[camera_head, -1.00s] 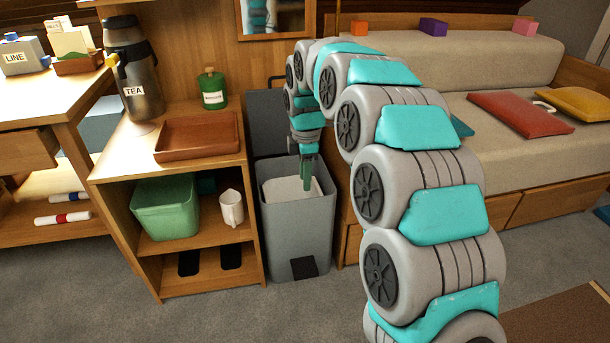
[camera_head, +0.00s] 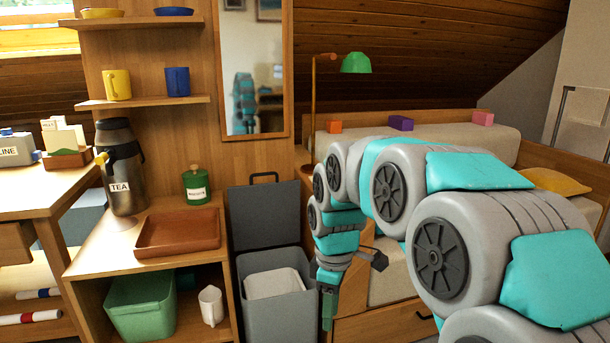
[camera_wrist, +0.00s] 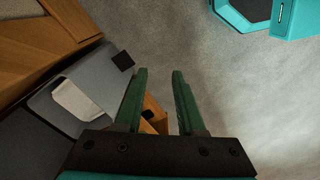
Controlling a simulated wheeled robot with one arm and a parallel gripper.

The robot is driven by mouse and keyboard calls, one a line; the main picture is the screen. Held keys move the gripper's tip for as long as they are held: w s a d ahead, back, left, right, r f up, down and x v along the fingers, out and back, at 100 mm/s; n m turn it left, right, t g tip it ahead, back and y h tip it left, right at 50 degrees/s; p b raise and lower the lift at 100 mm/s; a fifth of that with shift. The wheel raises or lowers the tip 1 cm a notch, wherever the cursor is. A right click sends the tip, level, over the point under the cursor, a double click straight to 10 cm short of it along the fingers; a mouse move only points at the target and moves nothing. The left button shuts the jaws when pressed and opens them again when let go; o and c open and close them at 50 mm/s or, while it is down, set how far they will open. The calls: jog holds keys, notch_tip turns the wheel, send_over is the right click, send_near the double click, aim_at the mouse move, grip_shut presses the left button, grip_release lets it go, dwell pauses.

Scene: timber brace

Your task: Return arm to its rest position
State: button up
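My grey and teal arm (camera_head: 470,250) arches from the lower right and bends down at its far end. My gripper (camera_head: 327,322) hangs pointing down, just right of the grey bin, outside it. In the wrist view my gripper (camera_wrist: 160,75) shows two green fingers apart with nothing between them. Grey carpet lies beyond the fingertips.
The grey bin (camera_head: 262,325) stands with its lid (camera_head: 265,215) up and a pale item (camera_head: 275,283) inside. A wooden shelf unit (camera_head: 100,255) with a brown tray (camera_head: 178,232) is left. The sofa (camera_head: 390,275) is close behind the gripper. Open carpet (camera_wrist: 245,90) shows in the wrist view.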

jog(key=s+d+f+m, duration=0.1)
jog(key=s+d+m, duration=0.2)
jog(key=s, duration=0.6)
jog(key=s+d+f+m+g, duration=0.1)
jog(key=s+d+f+m, duration=0.1)
jog(key=s+m, duration=0.4)
jog(key=s+d+f+m, duration=0.1)
jog(key=s+d+m, duration=0.4)
jog(key=s, duration=0.9)
jog(key=shift+f+g, duration=0.15)
jog(key=shift+g, duration=0.25)
jog(key=shift+f, duration=0.1)
